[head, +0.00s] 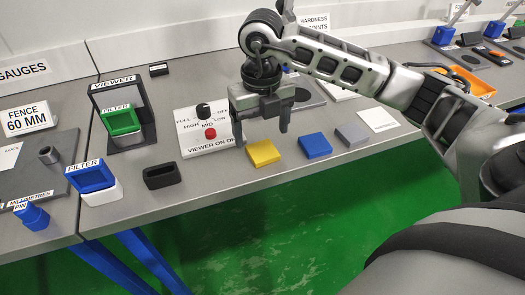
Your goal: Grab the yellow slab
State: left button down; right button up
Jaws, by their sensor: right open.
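The yellow slab (263,153) lies flat near the front edge of the grey bench, in the middle of the head view. My right gripper (262,139) points down just behind and above it, with its two fingers spread apart. Nothing is seen between the fingers. I cannot tell from this view whether a finger touches the slab. My left gripper is not in view.
A blue slab (315,146) and a grey slab (351,134) lie to the right of the yellow one. A control panel (192,148) with black and red knobs and a black hollow block (162,175) are to its left. The bench's front edge is close.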

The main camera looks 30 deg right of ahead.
aim_at(263, 150)
notch_tip(263, 150, down, 5)
jog(key=shift+d+f+p, duration=0.1)
jog(key=shift+d+p, duration=0.05)
jog(key=shift+p, duration=0.25)
jog(key=c, duration=1.1)
